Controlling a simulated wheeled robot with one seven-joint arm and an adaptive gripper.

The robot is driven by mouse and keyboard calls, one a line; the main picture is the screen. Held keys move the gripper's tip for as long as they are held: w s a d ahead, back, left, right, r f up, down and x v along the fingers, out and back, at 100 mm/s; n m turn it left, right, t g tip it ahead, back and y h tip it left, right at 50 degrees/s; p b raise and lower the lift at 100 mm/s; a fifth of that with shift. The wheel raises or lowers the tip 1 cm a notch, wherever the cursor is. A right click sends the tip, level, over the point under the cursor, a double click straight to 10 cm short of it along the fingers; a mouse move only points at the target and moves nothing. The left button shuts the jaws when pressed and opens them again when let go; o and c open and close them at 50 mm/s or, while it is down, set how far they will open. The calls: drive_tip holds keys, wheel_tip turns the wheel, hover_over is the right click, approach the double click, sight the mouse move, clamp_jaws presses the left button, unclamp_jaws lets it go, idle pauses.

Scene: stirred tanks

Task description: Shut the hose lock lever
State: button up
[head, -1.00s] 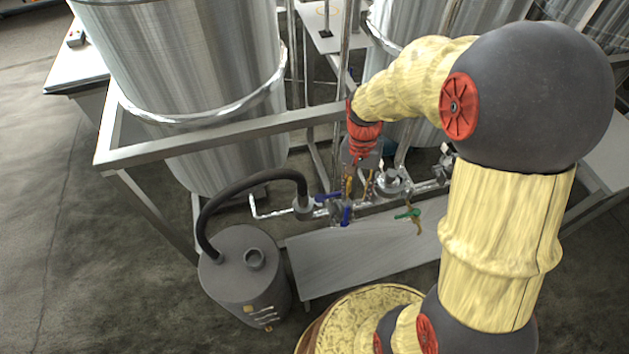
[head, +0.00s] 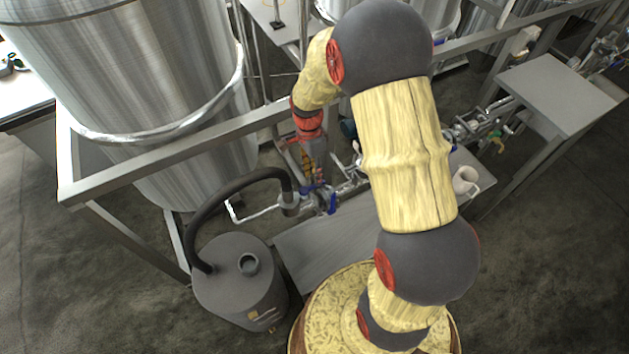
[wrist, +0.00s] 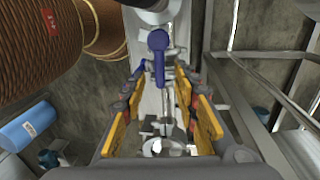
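A black hose (head: 235,182) arches from a dark grey canister to a grey coupling (head: 290,204) on the metal pipework. A blue lever (head: 331,201) stands just right of the coupling. Another blue handle shows in part beside my fingertips. My gripper (head: 312,180) points down over this pipework. In the wrist view my gripper (wrist: 163,115) is open, its yellow pads apart with nothing clamped. I cannot tell which is the hose lock lever, or whether a finger touches either.
The dark grey canister (head: 241,283) stands at the lower left. A large steel tank (head: 150,90) and its frame rail (head: 170,138) are behind the pipework. A white mug (head: 466,181) stands on the grey low bench (head: 310,250). A grey table (head: 560,95) is at right.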

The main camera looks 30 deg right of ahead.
drive_tip(key=shift+s+f+b, duration=0.15)
drive_tip(key=shift+f+b, duration=0.05)
drive_tip(key=shift+f, duration=0.7)
drive_tip(key=shift+s+f+b, duration=0.15)
drive_tip(key=shift+f, duration=0.7)
drive_tip(key=shift+c, duration=0.4)
clamp_jaws()
